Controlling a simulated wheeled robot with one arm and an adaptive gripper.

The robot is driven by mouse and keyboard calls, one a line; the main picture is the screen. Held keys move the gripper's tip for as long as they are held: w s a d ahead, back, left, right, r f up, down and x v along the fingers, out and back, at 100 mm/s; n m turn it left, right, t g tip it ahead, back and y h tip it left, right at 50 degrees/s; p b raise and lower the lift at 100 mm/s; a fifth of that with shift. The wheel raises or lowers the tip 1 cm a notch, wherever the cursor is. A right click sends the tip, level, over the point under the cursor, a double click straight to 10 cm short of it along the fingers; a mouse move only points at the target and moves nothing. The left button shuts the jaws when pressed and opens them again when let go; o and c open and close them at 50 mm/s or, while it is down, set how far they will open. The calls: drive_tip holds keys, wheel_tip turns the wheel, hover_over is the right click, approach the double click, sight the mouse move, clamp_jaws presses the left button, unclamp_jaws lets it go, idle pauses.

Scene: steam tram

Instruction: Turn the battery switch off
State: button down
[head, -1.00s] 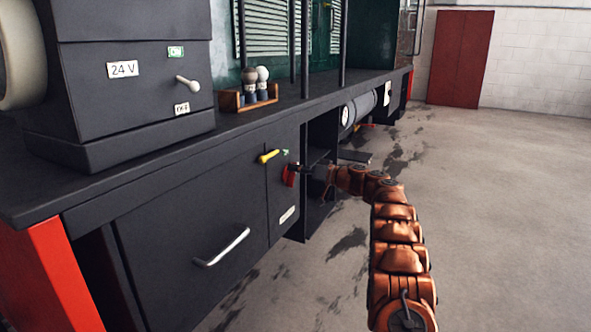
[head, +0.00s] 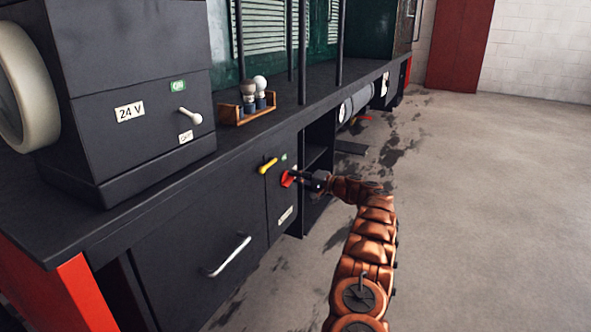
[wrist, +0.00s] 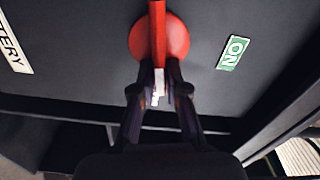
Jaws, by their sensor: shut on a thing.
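The battery switch (head: 287,179) is a red handle on a round red base, on the dark cabinet front under the bench. In the wrist view the red switch (wrist: 172,36) shows at the top middle, its bar running up and down the picture. My gripper (wrist: 160,75) has its two dark fingers closed on the lower end of the bar, where a pale patch shows between the tips. In the head view my gripper (head: 299,179) reaches the switch from the right. A green ON label (wrist: 233,52) is right of the switch; a white label ending in "TERY" (wrist: 13,48) is left.
A drawer handle (head: 228,256) is lower left. A 24 V box (head: 140,125) with a white lever (head: 190,115) stands on the bench. The floor (head: 480,220) to the right is clear.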

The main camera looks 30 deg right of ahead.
drive_tip(key=shift+f+m+p, duration=0.35)
drive_tip(key=shift+m+p, duration=0.25)
drive_tip(key=shift+m, duration=0.5)
drive_tip(key=c, duration=1.2)
unclamp_jaws()
drive_tip(key=v, duration=1.2)
